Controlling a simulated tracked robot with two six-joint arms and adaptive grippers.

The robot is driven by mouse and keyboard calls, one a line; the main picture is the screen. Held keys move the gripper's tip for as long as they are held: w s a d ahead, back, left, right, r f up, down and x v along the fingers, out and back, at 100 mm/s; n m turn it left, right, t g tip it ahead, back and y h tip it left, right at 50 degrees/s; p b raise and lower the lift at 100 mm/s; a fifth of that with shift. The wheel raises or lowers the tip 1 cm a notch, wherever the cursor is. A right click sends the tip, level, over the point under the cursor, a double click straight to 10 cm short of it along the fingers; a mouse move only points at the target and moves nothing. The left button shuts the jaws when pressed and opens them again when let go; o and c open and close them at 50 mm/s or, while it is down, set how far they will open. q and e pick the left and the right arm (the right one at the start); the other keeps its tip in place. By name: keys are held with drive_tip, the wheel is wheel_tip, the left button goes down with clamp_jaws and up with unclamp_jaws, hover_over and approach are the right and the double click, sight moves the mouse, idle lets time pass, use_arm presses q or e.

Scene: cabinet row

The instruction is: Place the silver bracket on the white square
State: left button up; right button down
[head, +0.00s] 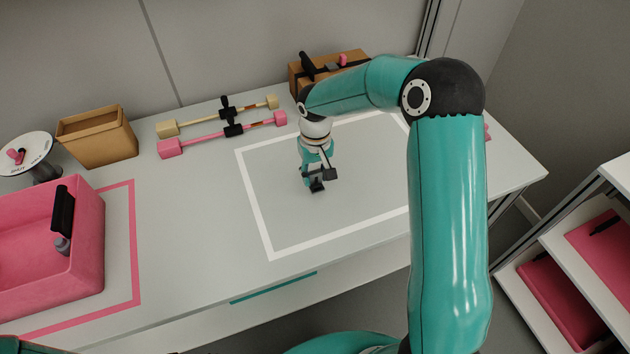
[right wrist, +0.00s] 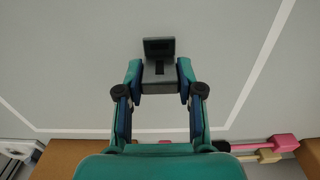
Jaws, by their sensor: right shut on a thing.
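The silver bracket (right wrist: 159,68) is a small L-shaped piece that looks dark grey. My right gripper (right wrist: 159,85) is shut on it, with one teal finger on each side. In the head view the bracket (head: 318,186) shows at the tip of my right gripper (head: 317,178), which points down over the inside of the white square (head: 254,205). The square is a white outline on the grey tabletop; my right arm hides its right part. Whether the bracket touches the tabletop I cannot tell. My left gripper is not in view.
A pink bin (head: 85,262) holding a dark-handled item stands at the left on a pink outline (head: 137,250). Pink (head: 170,148) and cream (head: 167,128) bars, a cardboard box (head: 98,140) and a brown box (head: 300,85) line the back. The square's visible interior is otherwise clear.

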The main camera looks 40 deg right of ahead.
sight(315, 184)
drive_tip(key=shift+f, duration=1.7)
drive_tip(key=shift+f, duration=0.15)
drive_tip(key=c, duration=0.7)
unclamp_jaws()
wheel_tip(315, 184, up, 12)
drive_tip(key=shift+r, duration=0.2)
drive_tip(key=shift+s+f, duration=0.1)
